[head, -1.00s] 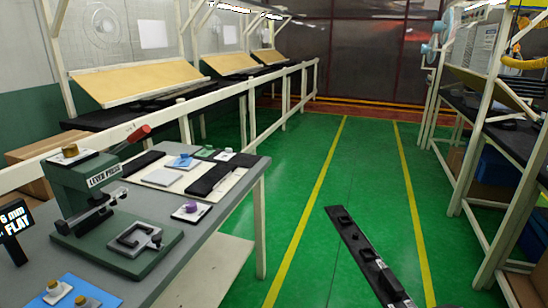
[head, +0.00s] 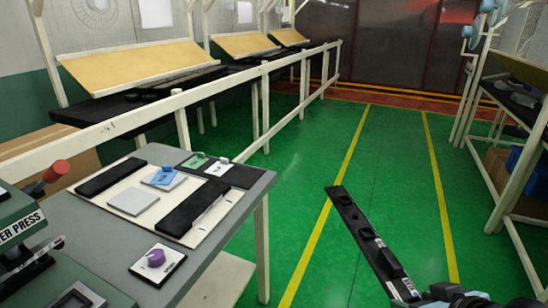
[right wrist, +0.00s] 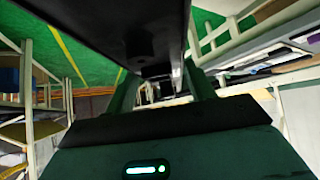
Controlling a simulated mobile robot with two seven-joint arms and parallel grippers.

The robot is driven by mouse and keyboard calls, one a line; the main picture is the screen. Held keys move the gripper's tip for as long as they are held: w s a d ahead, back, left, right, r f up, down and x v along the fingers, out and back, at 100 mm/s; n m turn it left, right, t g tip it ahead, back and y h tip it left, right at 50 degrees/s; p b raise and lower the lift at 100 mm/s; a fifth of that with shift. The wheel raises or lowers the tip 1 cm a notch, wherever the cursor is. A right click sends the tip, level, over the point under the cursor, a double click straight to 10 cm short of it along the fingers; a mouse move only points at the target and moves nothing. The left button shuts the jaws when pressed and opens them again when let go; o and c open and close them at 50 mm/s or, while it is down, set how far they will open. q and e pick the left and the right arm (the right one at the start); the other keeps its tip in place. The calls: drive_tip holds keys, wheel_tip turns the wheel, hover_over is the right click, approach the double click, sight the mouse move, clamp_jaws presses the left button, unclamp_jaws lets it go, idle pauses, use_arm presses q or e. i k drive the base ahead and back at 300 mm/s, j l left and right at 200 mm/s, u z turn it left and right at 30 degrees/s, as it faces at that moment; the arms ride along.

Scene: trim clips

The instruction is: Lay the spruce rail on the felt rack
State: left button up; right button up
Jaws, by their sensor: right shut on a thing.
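The spruce rail (head: 366,232) shows as a long, nearly black bar with small raised clips, slanting up and left above the green floor in the head view. My right gripper (head: 408,292) is shut on its near end. In the right wrist view the dark rail (right wrist: 150,35) runs from the top down between the green fingers of the right gripper (right wrist: 165,88). The felt rack appears to be the cream board (head: 98,200) with two black strips, lying on the grey table left of the rail and apart from it. My left gripper is out of view.
On the grey table (head: 262,180) are a blue block (head: 163,178), a grey square (head: 133,201), a purple-knobbed piece (head: 156,259) and a dark tray (head: 240,175) of small parts. A lever press (head: 22,245) stands at left. A white railing (head: 230,92) runs behind. Open floor lies right.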

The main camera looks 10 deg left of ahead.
sight(176, 180)
drive_tip(key=i+u, duration=0.2)
drive_tip(key=u, duration=0.15)
drive_tip(key=i+u, duration=0.35)
drive_tip(key=i+l+u, duration=0.1)
drive_tip(key=u, duration=0.25)
drive_tip(key=i+u, duration=0.2)
drive_tip(key=u, duration=0.15)
drive_tip(key=i+l+u, duration=0.1)
drive_tip(key=u, duration=0.25)
drive_tip(key=i, duration=0.1)
